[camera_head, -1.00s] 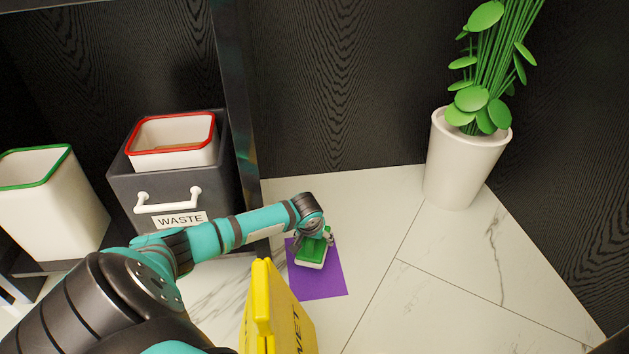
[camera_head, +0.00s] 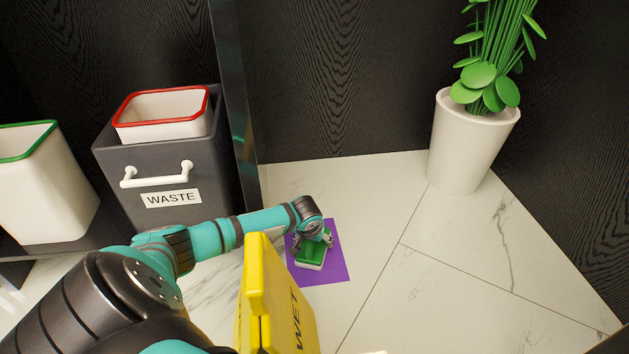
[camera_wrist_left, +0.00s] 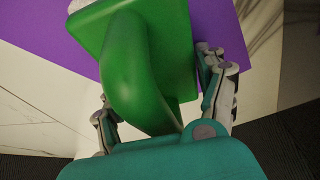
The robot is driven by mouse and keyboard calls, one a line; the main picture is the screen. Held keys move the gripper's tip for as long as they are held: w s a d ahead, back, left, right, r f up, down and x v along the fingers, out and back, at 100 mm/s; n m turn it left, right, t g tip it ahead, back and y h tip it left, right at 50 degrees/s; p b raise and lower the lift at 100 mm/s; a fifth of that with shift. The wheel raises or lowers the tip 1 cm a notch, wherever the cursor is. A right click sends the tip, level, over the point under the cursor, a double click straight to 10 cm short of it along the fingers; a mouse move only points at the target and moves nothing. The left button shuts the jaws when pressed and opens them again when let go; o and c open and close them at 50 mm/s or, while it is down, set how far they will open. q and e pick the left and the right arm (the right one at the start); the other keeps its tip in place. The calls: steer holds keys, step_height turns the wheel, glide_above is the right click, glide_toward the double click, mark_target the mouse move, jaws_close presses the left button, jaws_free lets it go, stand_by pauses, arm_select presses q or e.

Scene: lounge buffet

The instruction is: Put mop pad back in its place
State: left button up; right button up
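The mop pad (camera_head: 310,263), a green-topped block with a white underside and a green handle, sits on a purple square (camera_head: 335,268) on the floor. In the left wrist view the mop pad (camera_wrist_left: 150,50) fills the upper middle, over the purple square (camera_wrist_left: 40,32). My left gripper (camera_head: 312,243) is just above the pad, fingers spread to either side. In the left wrist view the left gripper (camera_wrist_left: 158,92) has one finger on each side of the handle, with a gap visible on the right. My right gripper is out of view.
A yellow wet-floor sign (camera_head: 282,318) stands close in front of my left forearm. A grey WASTE bin (camera_head: 160,165) holds a red-rimmed container (camera_head: 160,125). A green-rimmed bin (camera_head: 45,190) is at left, a potted plant (camera_head: 465,150) at right. Marble floor right of the square is clear.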

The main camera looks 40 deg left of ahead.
arm_select(q)
steer(key=o, duration=0.4)
steer(key=p+v, duration=0.8)
steer(key=v, duration=0.2)
steer(key=shift+r+p, duration=0.35)
steer(key=shift+r, duration=0.1)
steer(key=shift+s+d+r+p, duration=0.1)
steer(key=shift+r+p, duration=0.2)
steer(key=shift+r, duration=0.05)
steer(key=shift+s+r, duration=0.1)
steer(key=shift+r, duration=0.1)
